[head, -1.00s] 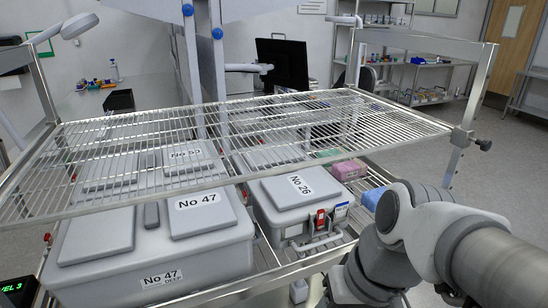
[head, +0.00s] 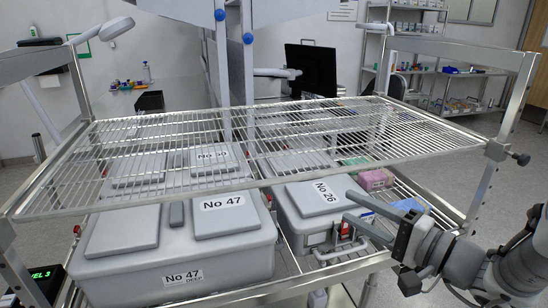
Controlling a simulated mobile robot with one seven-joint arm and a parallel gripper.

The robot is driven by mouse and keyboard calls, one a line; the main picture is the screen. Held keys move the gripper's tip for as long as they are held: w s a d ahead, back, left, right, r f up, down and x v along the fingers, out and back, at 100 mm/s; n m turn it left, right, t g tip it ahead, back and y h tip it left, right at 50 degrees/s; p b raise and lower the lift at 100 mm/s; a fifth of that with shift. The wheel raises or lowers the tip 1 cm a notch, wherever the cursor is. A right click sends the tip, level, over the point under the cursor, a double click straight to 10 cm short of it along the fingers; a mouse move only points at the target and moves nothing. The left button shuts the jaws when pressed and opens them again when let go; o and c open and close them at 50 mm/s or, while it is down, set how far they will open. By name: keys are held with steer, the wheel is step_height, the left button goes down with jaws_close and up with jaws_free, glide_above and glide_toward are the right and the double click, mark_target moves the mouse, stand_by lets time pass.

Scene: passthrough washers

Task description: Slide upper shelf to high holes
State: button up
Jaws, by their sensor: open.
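The upper shelf (head: 420,157) is a silver wire rack spanning the cart above the grey cases. Its front right corner meets the right post (head: 510,105) beside a dark knob (head: 521,159). Its front left corner reaches the left edge of the view. My gripper (head: 346,206) is open and empty, at the right of centre. Its two fingers point left, below the shelf's front rim in the picture and in front of the No 26 case. It is apart from the shelf.
Below the shelf are the large No 47 case (head: 180,255), the No 26 case (head: 300,212), and pink (head: 376,178) and blue (head: 408,205) boxes. A lower wire rack carries them. A monitor (head: 310,68) stands behind. Floor is free at the right.

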steer(key=d, duration=0.1)
glide_toward(298, 167)
steer(key=shift+t, duration=0.3)
steer(key=x, duration=0.6)
steer(key=f+x, duration=0.1)
steer(key=x, duration=0.3)
steer(key=shift+s+a+p, duration=0.1)
steer(key=shift+a+p, duration=0.05)
steer(key=shift+p, duration=0.15)
jaws_close()
stand_by(0.6)
